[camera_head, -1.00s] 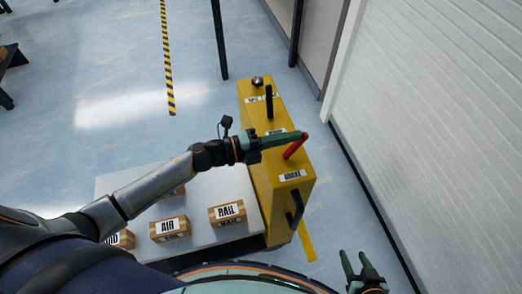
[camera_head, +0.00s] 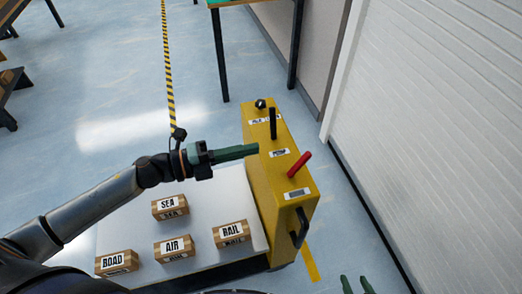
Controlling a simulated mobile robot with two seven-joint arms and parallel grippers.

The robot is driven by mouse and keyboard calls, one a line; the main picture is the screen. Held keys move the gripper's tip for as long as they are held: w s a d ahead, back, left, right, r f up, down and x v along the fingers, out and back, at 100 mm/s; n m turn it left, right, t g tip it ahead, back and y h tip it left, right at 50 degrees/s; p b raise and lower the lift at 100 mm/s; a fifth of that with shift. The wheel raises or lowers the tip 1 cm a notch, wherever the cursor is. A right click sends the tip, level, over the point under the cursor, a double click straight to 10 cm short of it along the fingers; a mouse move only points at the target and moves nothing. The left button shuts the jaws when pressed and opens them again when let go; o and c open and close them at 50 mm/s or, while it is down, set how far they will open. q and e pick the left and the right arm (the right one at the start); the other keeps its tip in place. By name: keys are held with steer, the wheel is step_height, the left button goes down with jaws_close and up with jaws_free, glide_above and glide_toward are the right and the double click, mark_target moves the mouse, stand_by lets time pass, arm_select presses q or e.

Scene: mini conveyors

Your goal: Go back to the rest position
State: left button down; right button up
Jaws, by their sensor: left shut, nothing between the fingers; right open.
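My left gripper (camera_head: 238,152) is shut and empty. In the head view it is above the white cart bed, with its tips near the left edge of the yellow console (camera_head: 268,170). A red lever (camera_head: 300,165) stands on the console top, to the right of the fingertips and apart from them. A black lever (camera_head: 272,123) stands farther back on the console. My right gripper (camera_head: 356,285) shows only its open fingers at the bottom edge, right of the console; the rest is out of frame.
The white cart bed (camera_head: 217,190) carries boxes labelled SEA (camera_head: 169,207), AIR (camera_head: 174,248), RAIL (camera_head: 230,234) and ROAD (camera_head: 116,263). A black handle (camera_head: 300,228) juts from the console's near end. A white wall (camera_head: 440,120) stands on the right.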

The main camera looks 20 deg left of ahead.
arm_select(q)
steer(key=shift+a+r, duration=0.1)
steer(key=shift+a, duration=0.05)
stand_by(0.4)
step_height(320, 180, down, 10)
steer(key=s+a+n+t+y+p, duration=0.15)
steer(key=n+t+y, duration=0.5)
steer(key=n, duration=1.05)
steer(key=s+f+n+g+y, duration=0.6)
steer(key=s+f+n, duration=0.4)
steer(key=s+f, duration=0.2)
steer(key=shift+s+d+f+g, duration=0.25)
steer(key=shift+s+f+g, duration=0.2)
steer(key=shift+g, duration=0.3)
